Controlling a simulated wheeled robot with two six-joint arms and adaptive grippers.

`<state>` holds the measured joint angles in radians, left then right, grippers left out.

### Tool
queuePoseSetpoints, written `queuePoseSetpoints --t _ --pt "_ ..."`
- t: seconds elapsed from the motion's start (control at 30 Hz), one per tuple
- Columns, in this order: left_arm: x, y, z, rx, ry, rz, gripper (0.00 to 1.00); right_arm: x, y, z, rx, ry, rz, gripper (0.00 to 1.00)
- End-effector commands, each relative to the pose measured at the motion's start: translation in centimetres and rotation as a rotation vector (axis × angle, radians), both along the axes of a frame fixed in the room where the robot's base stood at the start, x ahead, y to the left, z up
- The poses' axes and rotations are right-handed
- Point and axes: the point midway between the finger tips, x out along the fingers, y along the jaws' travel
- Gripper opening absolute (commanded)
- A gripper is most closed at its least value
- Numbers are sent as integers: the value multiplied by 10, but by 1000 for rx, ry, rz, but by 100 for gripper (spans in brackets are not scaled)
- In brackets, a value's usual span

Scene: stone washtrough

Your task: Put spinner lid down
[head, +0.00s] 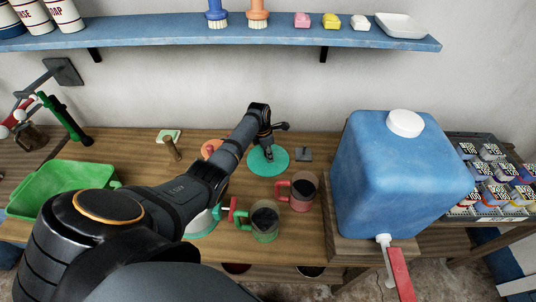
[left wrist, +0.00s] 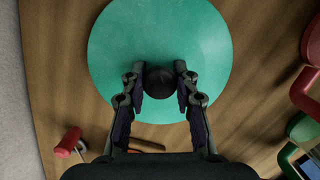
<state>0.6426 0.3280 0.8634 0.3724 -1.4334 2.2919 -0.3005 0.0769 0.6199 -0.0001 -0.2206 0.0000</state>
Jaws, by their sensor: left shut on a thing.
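The spinner lid is a round teal disc (head: 267,161) with a dark knob, at the middle of the wooden table toward the wall. It fills the upper middle of the left wrist view (left wrist: 160,35). My left gripper (head: 266,149) is shut on the dark knob (left wrist: 159,79), with one finger on each side in the left wrist view (left wrist: 159,82). The disc looks flat and at or close to the table top; I cannot tell whether it touches. My right gripper is not in view.
A red mug (head: 302,190) and a green mug (head: 264,222) stand in front of the lid. A big blue water container (head: 400,175) stands to the right. A green tub (head: 62,187) is at the left. A small dark block (head: 304,154) lies right of the lid.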

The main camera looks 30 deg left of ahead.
Motion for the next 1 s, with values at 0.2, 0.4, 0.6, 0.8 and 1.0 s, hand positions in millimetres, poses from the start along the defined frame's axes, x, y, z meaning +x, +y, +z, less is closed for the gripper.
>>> queuePoseSetpoints --t 0.2,0.4,0.6,0.8,1.0 --pt "0 0 0 1 -1 0 0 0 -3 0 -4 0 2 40" --pt "0 0 -3 0 0 1 40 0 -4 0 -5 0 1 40" --pt "0 0 -2 0 0 1 52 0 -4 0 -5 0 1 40" --pt "0 0 0 1 0 1 52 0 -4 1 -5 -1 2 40" --pt "-3 4 33 3 -3 0 52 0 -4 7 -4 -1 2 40"
